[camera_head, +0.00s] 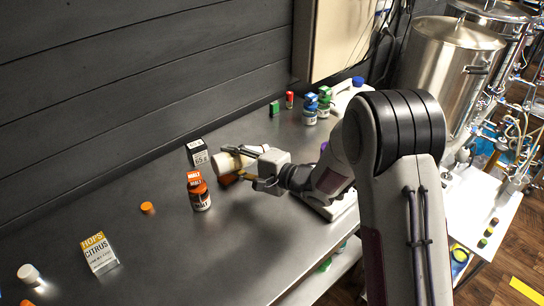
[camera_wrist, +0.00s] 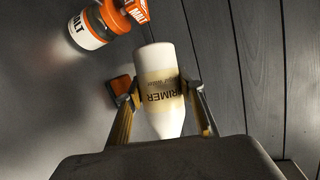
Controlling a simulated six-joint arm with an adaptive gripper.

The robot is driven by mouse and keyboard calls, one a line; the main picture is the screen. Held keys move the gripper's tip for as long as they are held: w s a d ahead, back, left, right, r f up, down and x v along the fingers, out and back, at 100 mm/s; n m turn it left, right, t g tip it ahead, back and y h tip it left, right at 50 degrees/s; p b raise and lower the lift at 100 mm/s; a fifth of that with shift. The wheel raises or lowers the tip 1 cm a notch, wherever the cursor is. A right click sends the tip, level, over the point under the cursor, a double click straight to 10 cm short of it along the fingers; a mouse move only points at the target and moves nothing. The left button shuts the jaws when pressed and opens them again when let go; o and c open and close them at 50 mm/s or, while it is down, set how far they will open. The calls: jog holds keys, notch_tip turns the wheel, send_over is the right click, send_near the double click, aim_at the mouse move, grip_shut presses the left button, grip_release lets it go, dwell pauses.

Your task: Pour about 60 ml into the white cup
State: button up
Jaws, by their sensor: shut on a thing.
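My gripper (camera_head: 248,163) is shut on a white bottle (camera_head: 226,162). The wrist view shows its tan label reading PRIMER (camera_wrist: 163,88), with one finger on each side. In the head view the bottle lies roughly level above the counter, one end pointing left. I cannot make out its mouth or any flow. A small white round thing (camera_head: 28,273) lies at the far lower left of the head view, well away from the gripper. I cannot tell whether it is the white cup, and no other clear cup shows.
An orange MALT jar (camera_head: 199,194) and a white carton (camera_head: 197,152) stand close left of the bottle. An orange block (camera_wrist: 121,85) is beneath it. An orange cap (camera_head: 147,208) and a HOPS CITRUS box (camera_head: 98,253) stand farther left on the dark counter (camera_head: 170,260).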

jog(key=shift+r, duration=0.3)
dwell(1.3)
jog(key=shift+s+a+f, duration=0.15)
jog(key=shift+a+f, duration=0.05)
jog(key=shift+f, duration=0.4)
jog(key=shift+f+n+h, duration=0.2)
jog(key=shift+n+h, duration=0.1)
jog(key=shift+n, duration=0.2)
jog(key=shift+n+h, duration=0.3)
jog(key=shift+n, duration=0.1)
jog(key=shift+s+a+f+n+h, duration=0.15)
jog(key=shift+s+a+n+h, duration=0.1)
jog(key=shift+n+h, duration=0.3)
jog(key=shift+w+d+f+n+t+h, duration=0.2)
jog(key=shift+n+t+h, duration=0.1)
jog(key=shift+n+h, duration=0.25)
jog(key=shift+d+r+n, duration=0.15)
jog(key=shift+n, duration=0.25)
dwell(0.3)
